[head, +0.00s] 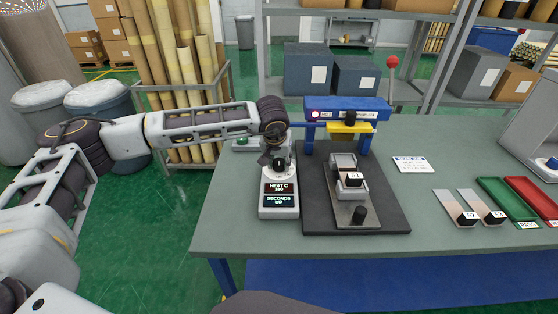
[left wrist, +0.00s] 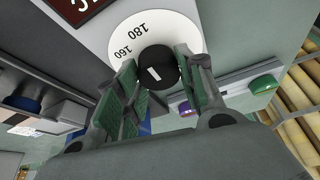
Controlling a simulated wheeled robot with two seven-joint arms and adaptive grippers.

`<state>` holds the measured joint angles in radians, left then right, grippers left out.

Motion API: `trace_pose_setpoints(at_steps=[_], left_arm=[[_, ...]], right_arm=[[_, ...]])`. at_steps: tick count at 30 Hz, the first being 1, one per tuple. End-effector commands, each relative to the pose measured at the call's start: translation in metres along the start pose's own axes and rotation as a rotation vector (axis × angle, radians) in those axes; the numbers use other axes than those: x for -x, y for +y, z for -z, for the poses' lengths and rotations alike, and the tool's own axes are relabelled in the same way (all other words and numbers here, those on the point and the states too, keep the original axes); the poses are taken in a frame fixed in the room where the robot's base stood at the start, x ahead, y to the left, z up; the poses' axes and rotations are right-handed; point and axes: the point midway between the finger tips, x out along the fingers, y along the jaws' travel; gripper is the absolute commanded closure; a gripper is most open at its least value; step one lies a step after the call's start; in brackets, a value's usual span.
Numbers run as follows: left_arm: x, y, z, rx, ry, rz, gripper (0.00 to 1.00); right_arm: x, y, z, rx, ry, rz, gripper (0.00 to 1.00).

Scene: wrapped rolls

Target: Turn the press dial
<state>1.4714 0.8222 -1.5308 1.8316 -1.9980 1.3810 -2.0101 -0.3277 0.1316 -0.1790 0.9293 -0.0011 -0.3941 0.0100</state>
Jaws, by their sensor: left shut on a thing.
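The press dial is a black knob (left wrist: 158,72) with a white mark, on a white scale disc (left wrist: 180,35) showing 160 and 180 in the left wrist view. My left gripper (head: 278,163) comes down over the control box (head: 279,208) and is shut on the knob, its green-padded fingers on both sides. In the head view the gripper hides most of the dial. Below it, the box has a red display (head: 279,187) reading HEAT C with small digits, and a display (head: 279,201) reading SECONDS UP. The blue press (head: 347,104) stands right of the box. My right gripper is not in view.
A dark base plate (head: 385,215) carries a sliding fixture (head: 346,190) under the press. A red-knobbed lever (head: 392,62) rises at the press's right. A small box with a green button (head: 242,141) sits behind the control box. Green (head: 506,200) and red trays lie at right.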

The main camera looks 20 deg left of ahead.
Motion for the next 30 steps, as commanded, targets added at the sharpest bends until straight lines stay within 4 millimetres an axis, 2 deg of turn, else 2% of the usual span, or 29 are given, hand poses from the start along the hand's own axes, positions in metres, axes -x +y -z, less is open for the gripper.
trace_pose_setpoints(at_steps=[10,21,30], left_arm=[[-0.001,0.001,0.0,0.063,0.001,0.026,0.86],[-0.001,0.002,0.0,0.268,0.001,0.11,0.86],[-0.001,0.002,0.001,0.486,0.001,0.202,0.86]], right_arm=[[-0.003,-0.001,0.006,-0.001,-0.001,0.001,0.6],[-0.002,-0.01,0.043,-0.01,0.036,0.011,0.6],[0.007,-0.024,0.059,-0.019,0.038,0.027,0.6]])
